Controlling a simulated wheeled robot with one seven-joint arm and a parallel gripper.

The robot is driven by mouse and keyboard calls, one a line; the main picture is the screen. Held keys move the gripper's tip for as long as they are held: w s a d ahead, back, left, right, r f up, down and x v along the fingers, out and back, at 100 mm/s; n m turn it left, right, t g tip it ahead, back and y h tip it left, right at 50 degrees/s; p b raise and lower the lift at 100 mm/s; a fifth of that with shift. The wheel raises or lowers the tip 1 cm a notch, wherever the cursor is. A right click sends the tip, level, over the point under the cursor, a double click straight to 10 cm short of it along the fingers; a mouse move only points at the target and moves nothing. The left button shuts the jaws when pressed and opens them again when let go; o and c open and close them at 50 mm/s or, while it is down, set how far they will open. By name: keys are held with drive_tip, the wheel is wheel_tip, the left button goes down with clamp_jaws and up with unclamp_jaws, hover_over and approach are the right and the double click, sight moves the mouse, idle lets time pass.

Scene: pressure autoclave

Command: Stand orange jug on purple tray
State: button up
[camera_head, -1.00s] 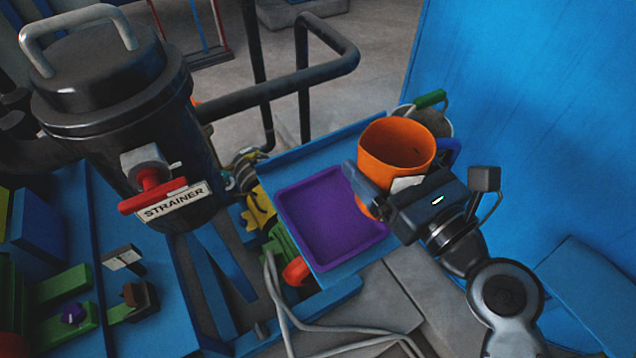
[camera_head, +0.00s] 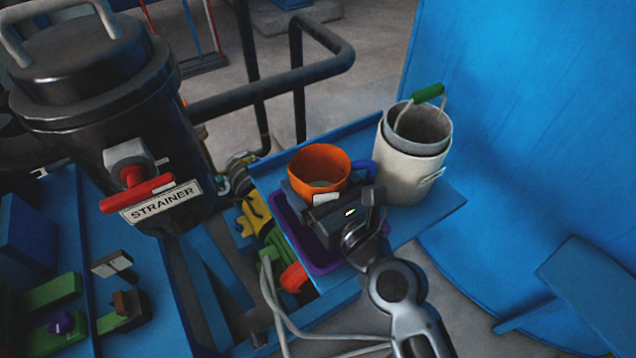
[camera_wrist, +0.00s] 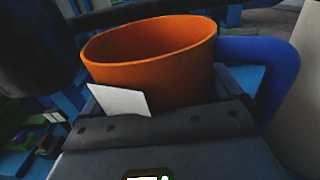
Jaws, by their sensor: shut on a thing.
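The orange jug (camera_head: 318,163) is upright, with a blue handle (camera_head: 362,168) on its right side. My gripper (camera_head: 318,192) is shut around the jug's body from the near side. The jug and gripper are over the purple tray (camera_head: 322,268), which lies on a blue shelf.
A white bucket (camera_head: 408,175) with a green-gripped handle stands close right of the jug on the blue shelf (camera_head: 270,178). The black strainer vessel (camera_head: 105,90) stands at left. A dark rail (camera_head: 270,92) runs behind. A blue wall rises at right.

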drive_tip(key=shift+f, duration=0.1)
drive_tip(key=o, duration=1)
drive_tip(key=shift+s+d, duration=0.1)
drive_tip(key=shift+d, duration=0.05)
drive_tip(key=b+v, duration=0.1)
drive_tip(key=v, duration=0.4)
drive_tip(key=b+v, duration=0.1)
drive_tip(key=v, duration=0.5)
drive_tip(key=shift+s+d+r, duration=0.2)
drive_tip(key=shift+s, duration=0.05)
